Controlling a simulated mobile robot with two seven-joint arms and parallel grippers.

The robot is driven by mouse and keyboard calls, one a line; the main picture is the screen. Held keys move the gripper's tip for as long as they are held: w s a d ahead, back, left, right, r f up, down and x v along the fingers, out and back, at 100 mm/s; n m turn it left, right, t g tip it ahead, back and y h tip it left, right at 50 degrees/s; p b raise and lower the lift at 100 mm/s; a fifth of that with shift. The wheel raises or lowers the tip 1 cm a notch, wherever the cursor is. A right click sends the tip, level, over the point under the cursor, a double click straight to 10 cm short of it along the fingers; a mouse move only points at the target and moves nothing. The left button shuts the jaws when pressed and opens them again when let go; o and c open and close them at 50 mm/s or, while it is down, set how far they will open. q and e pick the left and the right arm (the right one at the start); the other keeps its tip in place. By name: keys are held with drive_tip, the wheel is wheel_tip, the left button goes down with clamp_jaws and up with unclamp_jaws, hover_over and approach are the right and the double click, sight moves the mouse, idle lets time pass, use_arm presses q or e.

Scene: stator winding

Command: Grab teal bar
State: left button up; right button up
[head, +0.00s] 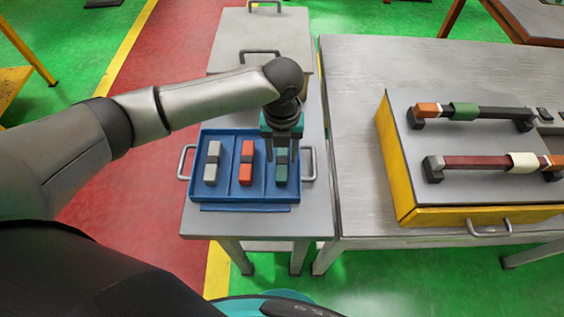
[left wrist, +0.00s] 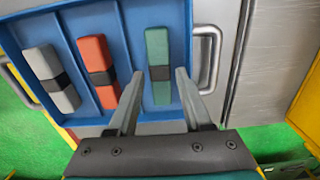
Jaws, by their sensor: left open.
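The teal bar (head: 281,173) has a dark middle band and lies in the right compartment of the blue tray (head: 246,204). In the left wrist view the teal bar (left wrist: 157,48) lies beyond and between the fingertips. My left gripper (head: 282,158) is over the right compartment and partly hides the bar in the head view. In the left wrist view its two fingers (left wrist: 159,74) are apart with nothing gripped. Whether the fingers reach down beside the bar I cannot tell. My right gripper is not in view.
A red bar (head: 246,174) and a light grey bar (head: 211,173) lie in the other compartments. Tray handles (head: 313,163) stick out at both sides. A larger table with a yellow-sided fixture (head: 398,165) holding bars stands to the right.

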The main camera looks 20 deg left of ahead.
use_arm(q)
wheel_tip(320, 180, down, 2)
clamp_jaws()
idle(0.5)
drive_tip(key=shift+r, duration=0.1)
